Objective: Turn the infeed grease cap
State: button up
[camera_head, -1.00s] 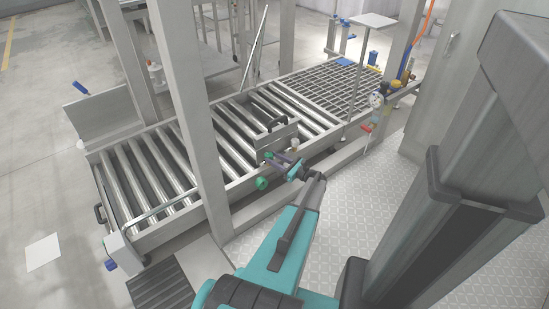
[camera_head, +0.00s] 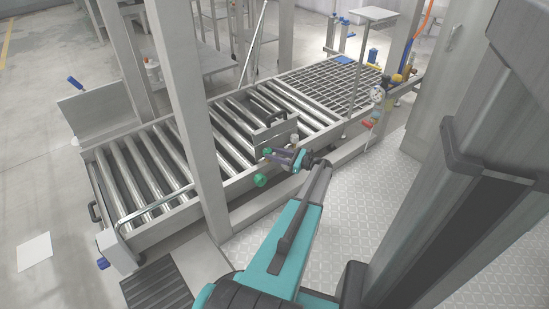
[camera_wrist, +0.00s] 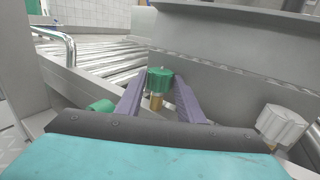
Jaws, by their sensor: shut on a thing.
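A green ribbed cap (camera_wrist: 160,80) on a brass stem (camera_wrist: 156,102) stands upright between the two purple-grey fingers of my gripper (camera_wrist: 159,88) in the wrist view. The fingers are closed on this cap. In the head view my gripper (camera_head: 272,153) reaches to the conveyor's near side rail, with the green cap (camera_head: 267,150) at its tips. A second green knob (camera_head: 260,180) sits lower on the rail; it is partly hidden behind my gripper in the wrist view (camera_wrist: 100,106). A pale, whitish cap (camera_wrist: 282,122) stands to the right, apart from the fingers.
The roller conveyor (camera_head: 190,155) lies behind the rail, with a grey upright plate (camera_head: 275,134) close behind the gripper. A steel post (camera_head: 188,110) rises to the left. A gauge (camera_head: 377,95) and valves stand at the right. The tread-plate floor (camera_head: 400,210) is clear.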

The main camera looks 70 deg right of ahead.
jog(key=shift+s+d+f+n+y+b, duration=0.25)
jog(key=shift+n+y+b, duration=0.4)
jog(key=shift+b, duration=1.5)
jog(key=shift+w+d+r+y+b, duration=0.1)
jog(key=shift+r+y+b, duration=0.2)
jog(key=shift+y+b, duration=0.75)
jog(key=shift+h+b, duration=0.35)
jog(key=shift+h, duration=0.05)
jog(key=o, duration=1)
jog(key=shift+o, duration=0.2)
jog(key=shift+w+n, duration=0.1)
jog(key=shift+n, duration=0.15)
